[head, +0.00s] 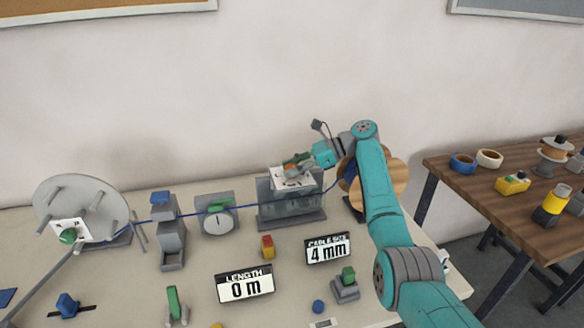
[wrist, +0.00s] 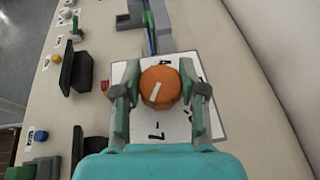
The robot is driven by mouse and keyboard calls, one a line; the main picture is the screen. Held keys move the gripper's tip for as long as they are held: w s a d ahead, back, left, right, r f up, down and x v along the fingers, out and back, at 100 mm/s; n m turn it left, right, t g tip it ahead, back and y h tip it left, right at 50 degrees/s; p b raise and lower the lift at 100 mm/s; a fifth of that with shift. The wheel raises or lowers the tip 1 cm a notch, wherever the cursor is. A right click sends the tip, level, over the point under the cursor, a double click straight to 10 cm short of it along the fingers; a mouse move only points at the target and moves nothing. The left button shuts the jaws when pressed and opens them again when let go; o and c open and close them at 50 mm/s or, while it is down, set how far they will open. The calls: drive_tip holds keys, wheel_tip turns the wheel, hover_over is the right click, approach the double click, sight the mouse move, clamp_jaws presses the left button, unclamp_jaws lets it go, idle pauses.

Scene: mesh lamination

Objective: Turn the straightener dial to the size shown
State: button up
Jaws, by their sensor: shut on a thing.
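The straightener (head: 291,208) is a grey block with a white dial plate (head: 296,185) on top. In the wrist view, the orange dial (wrist: 161,84) sits between the two fingers of my gripper (wrist: 161,92), which is shut on it from both sides. A white mark on the dial lies left of its middle, slanting toward the lower left. The plate (wrist: 206,125) shows a 4 above the dial and another figure below; other figures are hidden or unclear. The head view shows my gripper (head: 298,162) over the plate. The cable size sign (head: 327,249) reads 4 mm.
A blue cable (head: 185,214) runs from the reel (head: 82,208) at left through the straightener. The length sign (head: 245,285) reads 0 m. A round gauge (head: 218,221) stands left of the straightener. A wooden table (head: 480,178) with tapes is at right.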

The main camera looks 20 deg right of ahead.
drive_tip(key=shift+f+n+g, duration=0.1)
drive_tip(key=shift+n+g, duration=1)
drive_tip(key=shift+g, duration=0.2)
drive_tip(key=o, duration=1.1)
drive_tip(key=shift+o, duration=0.2)
wheel_tip(320, 180, up, 10)
drive_tip(key=shift+r, duration=0.1)
